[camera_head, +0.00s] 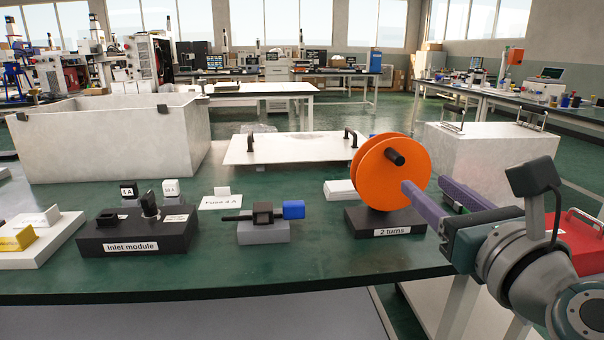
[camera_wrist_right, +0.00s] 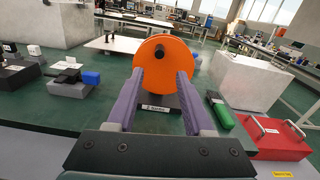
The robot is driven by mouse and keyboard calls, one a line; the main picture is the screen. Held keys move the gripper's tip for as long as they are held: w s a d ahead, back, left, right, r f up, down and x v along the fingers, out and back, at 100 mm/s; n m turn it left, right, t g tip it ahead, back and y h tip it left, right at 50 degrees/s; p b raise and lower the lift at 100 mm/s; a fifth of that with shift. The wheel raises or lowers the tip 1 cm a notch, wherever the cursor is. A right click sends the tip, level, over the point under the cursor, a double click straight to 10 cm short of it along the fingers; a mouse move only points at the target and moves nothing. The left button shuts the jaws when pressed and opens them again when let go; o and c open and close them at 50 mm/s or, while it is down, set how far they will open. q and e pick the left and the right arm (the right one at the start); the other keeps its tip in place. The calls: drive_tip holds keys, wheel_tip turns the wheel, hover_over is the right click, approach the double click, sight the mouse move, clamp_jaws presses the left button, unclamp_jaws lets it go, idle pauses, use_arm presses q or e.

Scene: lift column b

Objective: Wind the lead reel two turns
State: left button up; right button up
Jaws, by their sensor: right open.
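The lead reel is an orange disc pair (camera_head: 378,180) standing upright on a black base labelled "2 turns" (camera_head: 385,225). A dark knob (camera_head: 395,157) sticks out of its face, off-centre towards the upper right. My right gripper (camera_head: 424,187), with purple fingers, is open in front of the reel at its right side. In the right wrist view the orange reel (camera_wrist_right: 165,62) shows beyond and between the spread fingers, and its dark knob (camera_wrist_right: 160,50) sits above the fingertips. Nothing is between the fingers; contact with the reel cannot be told. My left gripper is not in view.
Left of the reel, a grey block (camera_head: 263,232) bears a black piece with a blue end (camera_head: 293,209). Farther left is the inlet module (camera_head: 135,240). A white lidless box (camera_head: 110,140) and a handled panel (camera_head: 290,148) stand behind. A red case (camera_wrist_right: 273,138) lies at right.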

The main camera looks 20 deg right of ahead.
sight(400, 161)
drive_tip(key=b+x, duration=0.1)
drive_tip(key=x, duration=0.9)
drive_tip(key=shift+r+b, duration=0.15)
drive_tip(key=shift+b, duration=0.15)
clamp_jaws()
idle(1.0)
